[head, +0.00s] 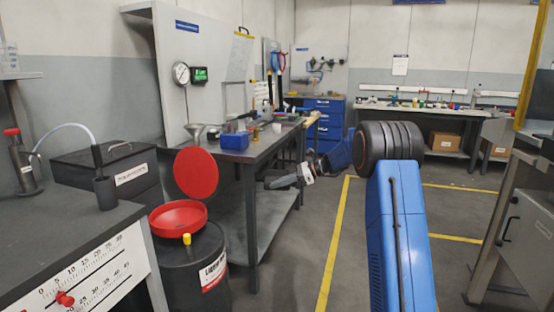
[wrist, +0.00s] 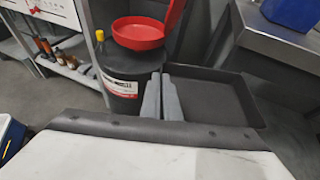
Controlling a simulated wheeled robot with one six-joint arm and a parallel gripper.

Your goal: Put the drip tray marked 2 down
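A shallow dark grey drip tray (wrist: 215,103) is in the wrist view, right of the black drum. My gripper (wrist: 161,80) has its two grey fingers close together at the tray's left wall, shut on it. In the head view my gripper (head: 304,173) is beside the workbench's right edge, and a dark part of the tray (head: 280,182) shows left of it, below bench-top height. The tray looks empty and roughly level. No number on it can be read, and its underside is hidden.
The black drum (head: 193,268) carries a red funnel (head: 178,217) with its lid (head: 196,173) raised. The workbench (head: 262,150) holds a blue bin (head: 235,141) and has a lower shelf (head: 262,232). A dark counter (head: 60,235) is front left. Open floor with yellow lines (head: 333,250) lies right.

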